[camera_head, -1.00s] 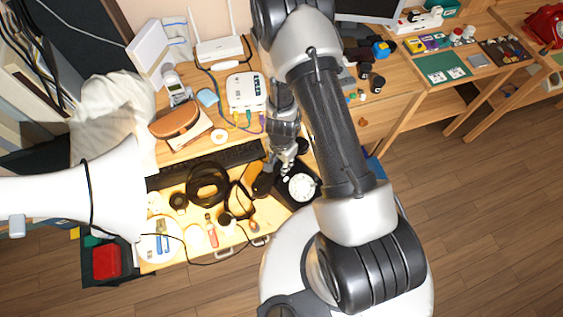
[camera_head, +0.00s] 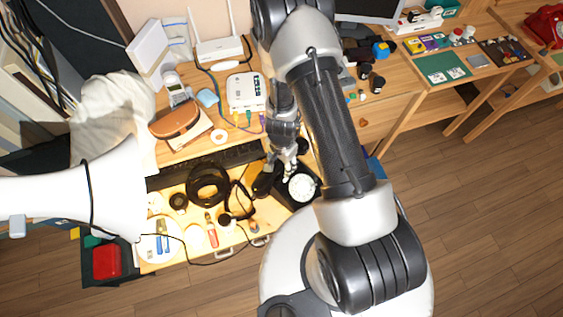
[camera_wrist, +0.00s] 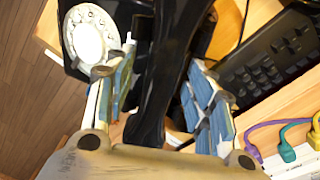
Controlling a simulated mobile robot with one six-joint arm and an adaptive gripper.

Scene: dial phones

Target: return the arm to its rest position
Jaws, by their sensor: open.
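My gripper (camera_head: 287,168) is over the desk, beside a black dial phone (camera_head: 283,195) with a white dial. In the wrist view my gripper (camera_wrist: 160,95) is open, its two blue-padded fingers apart. A black bar-like part (camera_wrist: 163,70), perhaps the phone's handset, lies between the fingers in that view; I cannot tell if they touch it. The phone's white dial (camera_wrist: 88,35) shows at the upper left there. My arm crosses the head view and hides part of the desk.
A black keyboard (camera_head: 225,160) lies left of my gripper, with black headphones (camera_head: 208,184) in front of it. A white box with plugged cables (camera_head: 245,92) stands behind. A white lamp (camera_head: 90,195) is at the left. The wooden floor (camera_head: 490,220) at the right is clear.

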